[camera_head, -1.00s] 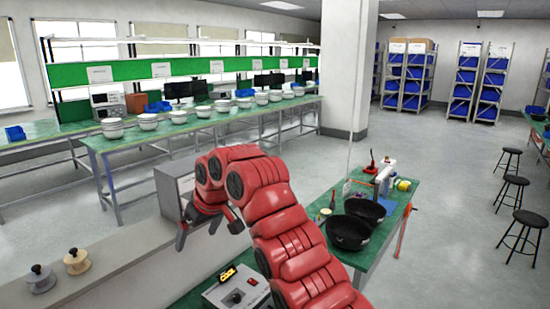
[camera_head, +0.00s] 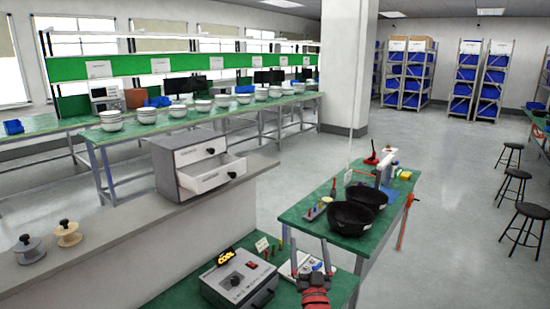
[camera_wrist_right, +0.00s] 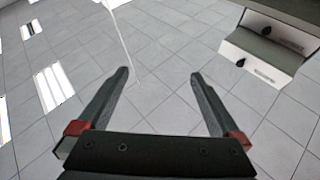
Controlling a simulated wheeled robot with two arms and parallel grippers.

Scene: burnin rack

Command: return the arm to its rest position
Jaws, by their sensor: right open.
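My right arm, red, shows at the bottom of the head view, low over the green bench. Its gripper (camera_head: 312,262) points away from the camera there and looks small. In the right wrist view the gripper (camera_wrist_right: 160,75) has its two dark fingers spread wide with nothing between them, only tiled floor behind. My left gripper is in neither view.
A grey drawer cabinet (camera_head: 190,161) stands on the ledge (camera_head: 130,220) with a drawer open; it also shows in the wrist view (camera_wrist_right: 264,54). A grey control box (camera_head: 240,279) sits on the green bench, with black bowls (camera_head: 350,217) farther back.

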